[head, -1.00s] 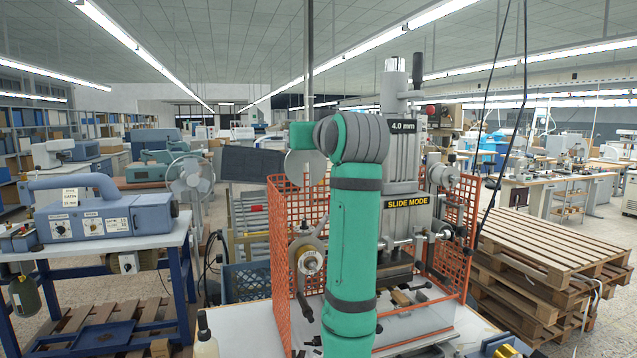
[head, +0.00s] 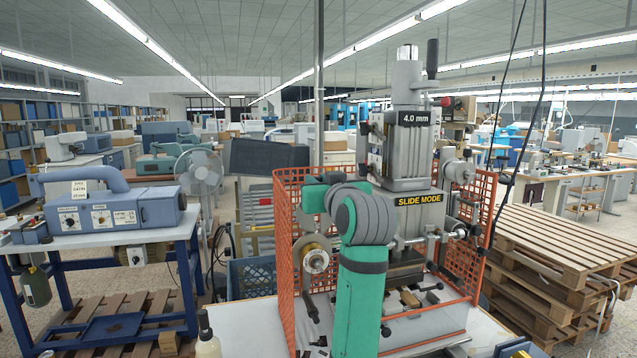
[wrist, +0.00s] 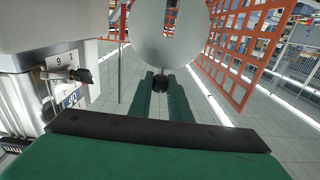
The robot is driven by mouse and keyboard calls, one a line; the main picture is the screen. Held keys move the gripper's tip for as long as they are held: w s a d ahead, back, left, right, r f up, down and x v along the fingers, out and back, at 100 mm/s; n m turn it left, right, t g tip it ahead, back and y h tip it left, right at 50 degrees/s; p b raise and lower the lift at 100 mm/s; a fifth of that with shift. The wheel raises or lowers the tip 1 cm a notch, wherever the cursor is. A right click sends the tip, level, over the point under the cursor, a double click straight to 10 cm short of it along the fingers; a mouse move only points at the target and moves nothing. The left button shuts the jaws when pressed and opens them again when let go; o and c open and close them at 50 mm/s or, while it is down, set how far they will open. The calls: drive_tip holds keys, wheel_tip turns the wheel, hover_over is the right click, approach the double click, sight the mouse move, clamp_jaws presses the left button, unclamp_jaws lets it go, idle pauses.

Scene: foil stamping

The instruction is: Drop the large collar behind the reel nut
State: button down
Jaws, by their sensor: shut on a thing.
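The reel nut (head: 316,262) is the bright round end on the spindle at the machine's left, in front of a tan disc. The arm's upper end is above it. I cannot make out the nut in the wrist view.
An orange mesh guard (head: 286,290) stands around the machine (head: 408,165), close to the nut. Small tools lie on the white table (head: 250,325), with a bottle (head: 206,340) at its front left. Stacked pallets (head: 550,250) are on the right.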

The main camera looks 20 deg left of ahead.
sight(307, 222)
drive_tip(key=shift+d, duration=0.1)
wheel_tip(307, 222, down, 6)
drive_tip(key=shift+s+r, duration=0.1)
drive_tip(key=shift+r, duration=0.1)
idle(0.7)
idle(0.9)
drive_tip(key=shift+s, duration=0.1)
idle(0.8)
drive_tip(key=shift+f, duration=0.4)
drive_tip(key=shift+f, duration=3.25)
